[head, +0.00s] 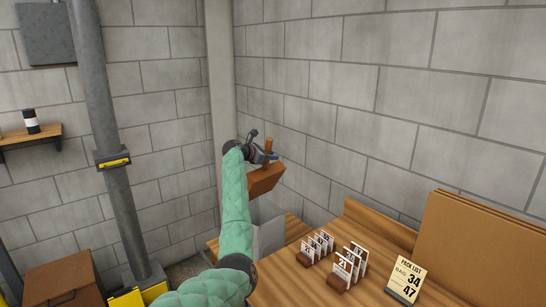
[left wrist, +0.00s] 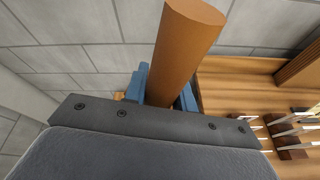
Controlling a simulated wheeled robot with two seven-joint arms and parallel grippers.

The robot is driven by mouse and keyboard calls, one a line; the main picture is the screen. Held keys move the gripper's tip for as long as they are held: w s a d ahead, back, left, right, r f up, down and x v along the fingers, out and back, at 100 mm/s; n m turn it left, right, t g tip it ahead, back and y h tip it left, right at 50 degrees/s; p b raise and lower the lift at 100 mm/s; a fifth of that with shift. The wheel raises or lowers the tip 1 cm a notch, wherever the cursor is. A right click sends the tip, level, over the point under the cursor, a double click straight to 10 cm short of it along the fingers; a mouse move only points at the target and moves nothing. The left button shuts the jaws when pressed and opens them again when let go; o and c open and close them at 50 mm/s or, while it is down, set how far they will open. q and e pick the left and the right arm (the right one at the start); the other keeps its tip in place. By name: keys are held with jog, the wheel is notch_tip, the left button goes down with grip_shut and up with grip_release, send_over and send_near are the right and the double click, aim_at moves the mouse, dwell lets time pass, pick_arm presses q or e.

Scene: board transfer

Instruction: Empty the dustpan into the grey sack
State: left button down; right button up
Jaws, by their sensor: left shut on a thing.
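My left arm reaches to the far corner in the head view, and its gripper (head: 264,155) is shut on the dustpan's orange-brown handle. The dustpan (head: 265,180) is orange-brown and is held up in the air, its pan below the gripper and looking tilted. In the left wrist view the round handle (left wrist: 187,45) stands between the blue fingers of the gripper (left wrist: 165,90). The pan's contents cannot be seen. A pale grey shape, seemingly the grey sack (head: 270,237), shows below the dustpan, partly hidden by my arm. My right gripper is not in view.
A wooden table holds small card holders (head: 341,269), a "PACK LIST" sign (head: 405,280) and brown boards (head: 480,245) at the right. A block wall stands behind. A grey pipe (head: 105,130), a small shelf (head: 30,138) and a brown box (head: 62,285) are at the left.

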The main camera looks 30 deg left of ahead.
pick_arm(q)
jog(key=shift+w+a+r+n+p, duration=0.2)
jog(key=shift+a+r+n+p, duration=0.1)
jog(key=shift+a, duration=0.35)
jog(key=shift+w+a+r+n+p, duration=0.15)
jog(key=shift+a+r+n+p, duration=0.1)
jog(key=shift+a, duration=0.35)
jog(key=shift+a+h, duration=0.25)
jog(key=shift+h, duration=0.05)
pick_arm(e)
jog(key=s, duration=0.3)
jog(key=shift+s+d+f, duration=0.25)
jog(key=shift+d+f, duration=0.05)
pick_arm(q)
jog(key=shift+w, duration=0.1)
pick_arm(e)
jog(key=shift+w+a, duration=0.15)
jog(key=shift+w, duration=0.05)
